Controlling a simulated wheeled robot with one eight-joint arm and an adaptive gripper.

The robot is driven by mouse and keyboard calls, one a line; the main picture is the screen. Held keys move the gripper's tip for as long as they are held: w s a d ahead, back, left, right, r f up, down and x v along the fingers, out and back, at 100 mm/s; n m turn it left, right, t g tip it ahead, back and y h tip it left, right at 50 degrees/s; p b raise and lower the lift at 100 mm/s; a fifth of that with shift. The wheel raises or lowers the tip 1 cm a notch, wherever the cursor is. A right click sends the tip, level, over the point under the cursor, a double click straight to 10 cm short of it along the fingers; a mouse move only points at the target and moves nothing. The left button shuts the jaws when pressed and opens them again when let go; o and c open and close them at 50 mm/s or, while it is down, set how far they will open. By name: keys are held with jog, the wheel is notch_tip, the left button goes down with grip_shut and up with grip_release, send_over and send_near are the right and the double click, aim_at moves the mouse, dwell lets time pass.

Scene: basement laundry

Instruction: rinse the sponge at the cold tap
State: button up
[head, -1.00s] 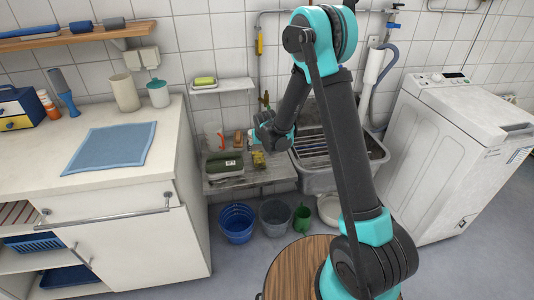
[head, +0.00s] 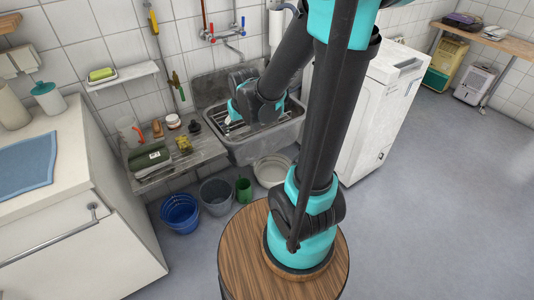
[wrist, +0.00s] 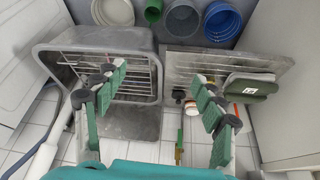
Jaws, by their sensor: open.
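A green and yellow sponge-like block (head: 101,74) lies on the small white wall shelf. A smaller yellowish item (head: 183,144) lies on the bench left of the sink; I cannot tell which is the sponge. The wall tap has a red handle and a blue handle (head: 243,22), with a spout (head: 235,51) above the grey sink (head: 265,148). The sink also shows in the wrist view (wrist: 152,65). My gripper (head: 238,112) is open and empty above the sink. Its spread fingers (wrist: 157,97) show in the wrist view, one over the basin, one over the drainboard.
The drainboard (head: 205,150) holds a dark green box (head: 150,157), a jar and bottles. A blue bucket (head: 180,213), a grey bucket (head: 216,196), a green can (head: 244,190) and a pale basin (head: 272,170) stand below. A white washer (head: 375,120) is right of the sink.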

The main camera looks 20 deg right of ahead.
jog(key=s+d+f, duration=0.1)
jog(key=s+d, duration=0.1)
jog(key=s, duration=0.5)
jog(key=s+d+m, duration=0.1)
jog(key=s+d, duration=0.2)
jog(key=s, duration=0.3)
jog(key=shift+s+d+f+g, duration=0.3)
jog(key=shift+s+d+f, duration=0.05)
jog(key=shift+s, duration=0.05)
jog(key=shift+c, duration=0.6)
